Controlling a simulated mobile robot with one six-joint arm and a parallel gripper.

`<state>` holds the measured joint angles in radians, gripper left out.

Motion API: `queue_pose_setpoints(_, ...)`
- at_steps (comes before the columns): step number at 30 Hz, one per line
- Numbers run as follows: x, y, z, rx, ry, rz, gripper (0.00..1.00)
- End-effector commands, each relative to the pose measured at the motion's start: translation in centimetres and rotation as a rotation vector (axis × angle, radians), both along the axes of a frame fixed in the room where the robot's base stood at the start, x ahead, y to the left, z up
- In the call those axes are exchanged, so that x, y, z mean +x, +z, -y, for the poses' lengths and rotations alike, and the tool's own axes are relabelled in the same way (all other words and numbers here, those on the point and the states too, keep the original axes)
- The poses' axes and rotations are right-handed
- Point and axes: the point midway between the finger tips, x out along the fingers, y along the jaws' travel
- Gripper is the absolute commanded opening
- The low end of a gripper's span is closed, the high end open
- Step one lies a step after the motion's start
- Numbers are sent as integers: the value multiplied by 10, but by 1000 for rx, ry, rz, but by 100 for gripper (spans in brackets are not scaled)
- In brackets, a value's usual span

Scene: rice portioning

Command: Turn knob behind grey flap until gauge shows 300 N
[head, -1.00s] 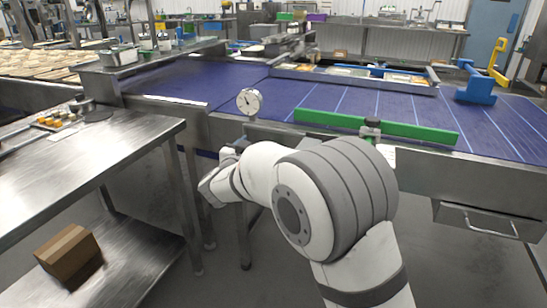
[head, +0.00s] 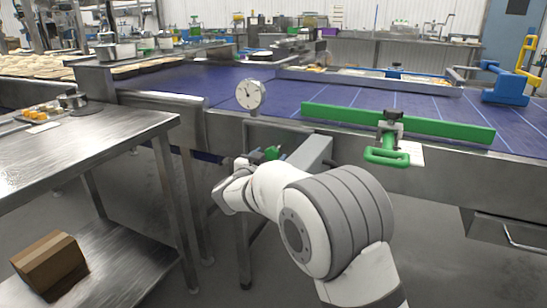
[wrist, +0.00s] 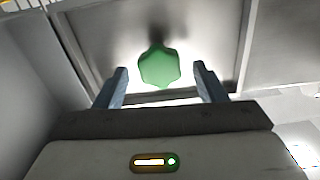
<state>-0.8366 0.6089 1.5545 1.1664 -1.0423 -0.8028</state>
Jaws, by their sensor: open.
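The round white gauge (head: 250,94) stands on a stem at the belt's near edge; its dark needle points up-left and its numbers are too small to read. A green lobed knob (wrist: 159,65) sits in a lit metal recess in the wrist view. My gripper (wrist: 161,82) is open, with one finger on each side of the knob and no clear contact. In the head view a bit of green, likely the knob (head: 271,153), shows just beyond my gripper (head: 262,160). A grey panel, likely the flap (head: 314,152), juts out to the right of it.
A steel table (head: 90,140) stands at left, with a cardboard box (head: 48,262) on its lower shelf. A green bar (head: 440,126) lies across the blue belt (head: 200,85), with a green handle (head: 387,157) at its near edge. Dark floor is free between table and conveyor.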

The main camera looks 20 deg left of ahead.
Motion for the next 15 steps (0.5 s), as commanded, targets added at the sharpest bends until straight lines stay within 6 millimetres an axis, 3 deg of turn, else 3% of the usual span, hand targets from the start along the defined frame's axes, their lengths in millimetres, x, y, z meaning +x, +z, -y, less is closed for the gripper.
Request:
queue_pose_setpoints(6,29,-2,2,2,0,0,65)
queue_pose_setpoints(15,36,0,1,0,2,0,65)
